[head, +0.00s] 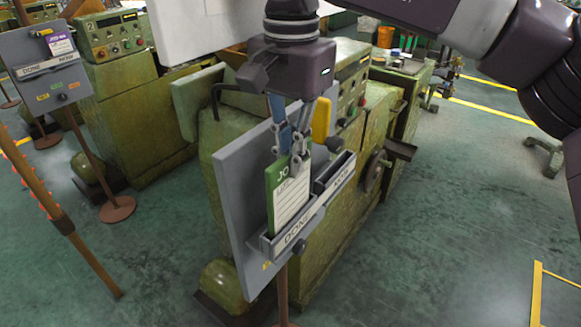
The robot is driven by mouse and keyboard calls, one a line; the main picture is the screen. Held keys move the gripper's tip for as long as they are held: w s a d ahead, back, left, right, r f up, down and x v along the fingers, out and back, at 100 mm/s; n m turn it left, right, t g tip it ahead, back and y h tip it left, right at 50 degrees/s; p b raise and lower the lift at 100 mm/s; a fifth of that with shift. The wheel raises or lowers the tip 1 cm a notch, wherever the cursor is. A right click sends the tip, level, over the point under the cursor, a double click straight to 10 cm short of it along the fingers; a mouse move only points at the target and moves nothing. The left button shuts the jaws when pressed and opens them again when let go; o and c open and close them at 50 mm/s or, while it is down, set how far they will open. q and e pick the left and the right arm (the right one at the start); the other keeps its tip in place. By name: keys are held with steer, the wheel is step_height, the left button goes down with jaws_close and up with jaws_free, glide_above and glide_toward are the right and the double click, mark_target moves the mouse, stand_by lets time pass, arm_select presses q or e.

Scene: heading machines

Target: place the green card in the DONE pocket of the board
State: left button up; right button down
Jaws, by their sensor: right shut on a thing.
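The green card (290,196), with a green header and a white lined sheet, stands nearly upright in front of the grey board (238,185). My right gripper (293,162) points down and is shut on its top edge. The card's lower end is at the DONE pocket (291,236), the left one on the board, and appears to pass behind its front lip. How deep it sits is hidden. The other pocket (336,178), to the right, looks empty. My left gripper is not in view.
A green machine (335,245) stands close behind the board. A similar board (42,65) with a purple-topped card stands at far left, beside another green machine (122,120). A brown post (62,220) stands at left.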

mark_target(290, 188)
step_height(290, 188, down, 4)
steer(key=shift+r+p, duration=0.25)
steer(key=shift+p, duration=0.05)
steer(key=shift+f, duration=0.1)
steer(key=c, duration=2.1)
jaws_free()
